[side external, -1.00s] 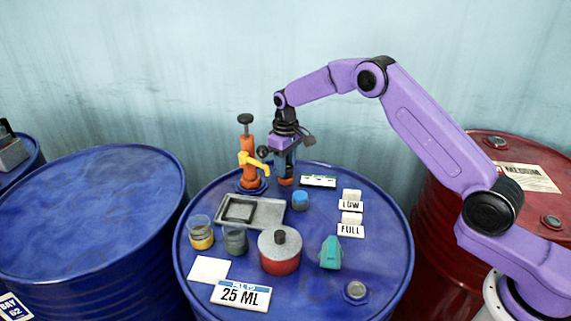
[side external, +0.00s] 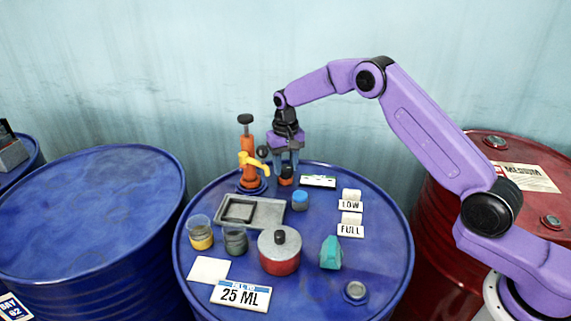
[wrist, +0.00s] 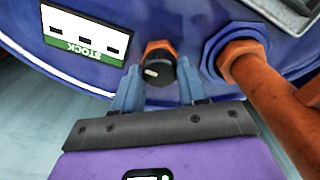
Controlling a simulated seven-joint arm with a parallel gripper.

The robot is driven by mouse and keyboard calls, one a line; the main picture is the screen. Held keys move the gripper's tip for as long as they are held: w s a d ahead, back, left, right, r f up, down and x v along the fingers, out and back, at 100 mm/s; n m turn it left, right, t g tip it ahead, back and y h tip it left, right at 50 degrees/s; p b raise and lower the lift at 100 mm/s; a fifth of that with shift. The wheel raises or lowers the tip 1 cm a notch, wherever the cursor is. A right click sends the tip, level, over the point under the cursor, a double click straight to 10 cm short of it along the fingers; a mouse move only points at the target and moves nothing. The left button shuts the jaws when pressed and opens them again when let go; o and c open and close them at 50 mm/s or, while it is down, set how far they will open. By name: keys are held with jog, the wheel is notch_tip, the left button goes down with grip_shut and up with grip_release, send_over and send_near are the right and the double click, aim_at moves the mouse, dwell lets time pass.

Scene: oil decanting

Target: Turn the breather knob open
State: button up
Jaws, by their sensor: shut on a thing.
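The breather knob (side external: 286,172) is a small black knob on an orange base, standing on the blue drum top beside the orange pump. The wrist view shows the knob (wrist: 158,68) from above, with a pale mark on its black top. My gripper (side external: 287,165) points down over it, and its blue-grey fingers lie on either side of the knob. In the wrist view my gripper (wrist: 160,84) is shut on the knob. The finger contact is partly hidden by the knob itself.
The orange pump (side external: 248,175) with a yellow spout stands close left of the knob. The green-and-white stock card (side external: 318,181) lies to the right. A grey tray (side external: 268,205), a blue cap (side external: 300,200) and a red pot (side external: 279,262) stand nearer the camera.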

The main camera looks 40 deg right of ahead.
aim_at(285, 167)
dwell(0.3)
jog(key=o, duration=1.1)
jog(key=shift+c, duration=0.2)
jog(key=shift+r, duration=0.1)
notch_tip(285, 167, up, 17)
jog(key=shift+r, duration=0.15)
